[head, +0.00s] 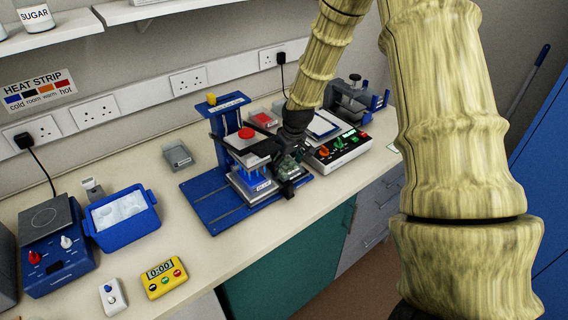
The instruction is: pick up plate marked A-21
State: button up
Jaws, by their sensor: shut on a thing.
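My gripper (288,166) is at the right side of a blue press-like bench device (226,108) with a red knob. Its dark fingers are shut on a small plate (253,184) low at the front of the device. The plate has a pale front label that is too small to read for certain, so I cannot confirm the A-21 mark. The fingers and wrist hide part of the plate's right side. I cannot tell whether it is clear of the surface below.
A white control box (338,150) with coloured knobs stands close to the right of my gripper. A grey tray (178,155), a blue ice tub (122,216), a yellow timer (164,277) and a hotplate (56,250) are to the left. The front left bench is partly clear.

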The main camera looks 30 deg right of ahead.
notch_tip(320, 180, up, 28)
jog(key=b, duration=0.6)
jog(key=shift+r, duration=0.15)
jog(key=shift+r+p, duration=1.35)
jog(key=shift+p, duration=0.4)
